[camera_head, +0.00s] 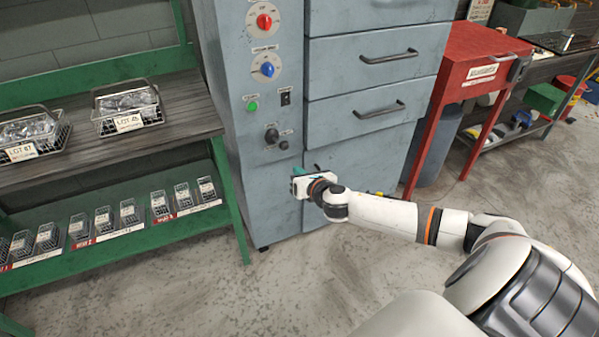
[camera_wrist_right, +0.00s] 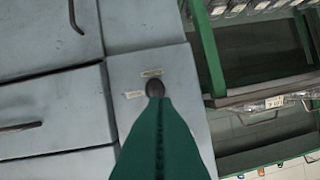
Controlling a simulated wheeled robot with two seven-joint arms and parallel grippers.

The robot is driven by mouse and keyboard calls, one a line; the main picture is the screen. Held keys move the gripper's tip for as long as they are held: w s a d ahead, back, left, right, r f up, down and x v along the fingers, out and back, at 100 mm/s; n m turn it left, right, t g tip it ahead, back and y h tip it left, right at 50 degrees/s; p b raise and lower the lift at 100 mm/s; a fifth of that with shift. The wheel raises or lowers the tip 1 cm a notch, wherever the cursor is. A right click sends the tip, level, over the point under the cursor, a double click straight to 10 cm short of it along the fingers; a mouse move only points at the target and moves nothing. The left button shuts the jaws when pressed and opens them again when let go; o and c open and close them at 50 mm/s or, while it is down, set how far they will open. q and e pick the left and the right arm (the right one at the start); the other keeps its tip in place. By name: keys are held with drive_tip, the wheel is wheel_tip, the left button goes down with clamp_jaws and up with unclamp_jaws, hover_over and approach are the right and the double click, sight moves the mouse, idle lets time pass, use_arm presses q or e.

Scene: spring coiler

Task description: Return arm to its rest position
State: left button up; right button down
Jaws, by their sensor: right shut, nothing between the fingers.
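My right arm reaches in from the lower right in the head view. Its gripper (camera_head: 299,175) is in front of the grey-blue cabinet's (camera_head: 225,70) lower panel, below the controls. In the right wrist view the green fingers (camera_wrist_right: 159,105) are together with nothing between them. A dark round knob (camera_wrist_right: 155,88) shows right at their tips; I cannot tell whether they touch it. On the panel in the head view are a red knob (camera_head: 264,21), a blue knob (camera_head: 267,69), a green button (camera_head: 252,106) and a dark knob (camera_head: 271,136). My left gripper is not in view.
A green-framed shelf (camera_head: 228,190) with wire baskets (camera_head: 126,108) and several small bins stands at left. Grey drawers (camera_head: 375,75) with bar handles are behind the arm. A red stand (camera_head: 470,62) is at right. The floor (camera_head: 240,295) in front is open.

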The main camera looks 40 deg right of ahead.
idle(0.4)
drive_tip(key=s+a+f+m+g+p, duration=0.1)
drive_tip(key=s+f+m+g, duration=0.1)
drive_tip(key=s+f+m, duration=0.6)
drive_tip(key=s+a+f+m+g+p, duration=0.1)
drive_tip(key=s+f+m+g, duration=0.2)
drive_tip(key=f, duration=0.8)
drive_tip(key=s+f+m+g, duration=0.2)
drive_tip(key=s+f+m, duration=0.4)
drive_tip(key=f, duration=0.4)
drive_tip(key=s+a+f+m+g+y, duration=0.1)
drive_tip(key=s+a+f+m, duration=0.3)
drive_tip(key=s, duration=0.7)
drive_tip(key=s+a+f+m+g+p, duration=0.1)
drive_tip(key=s+a+f+m+g, duration=0.2)
drive_tip(key=s, duration=0.7)
drive_tip(key=s+a+f+m+g+y+p, duration=0.1)
drive_tip(key=s+a+f+m+g, duration=0.1)
drive_tip(key=s+a+f+m, duration=0.3)
drive_tip(key=s+a+f, duration=0.1)
drive_tip(key=s+a, duration=0.3)
drive_tip(key=s, duration=0.2)
drive_tip(key=shift+s+f+y, duration=0.25)
drive_tip(key=shift+s+y, duration=0.05)
drive_tip(key=shift+s, duration=0.05)
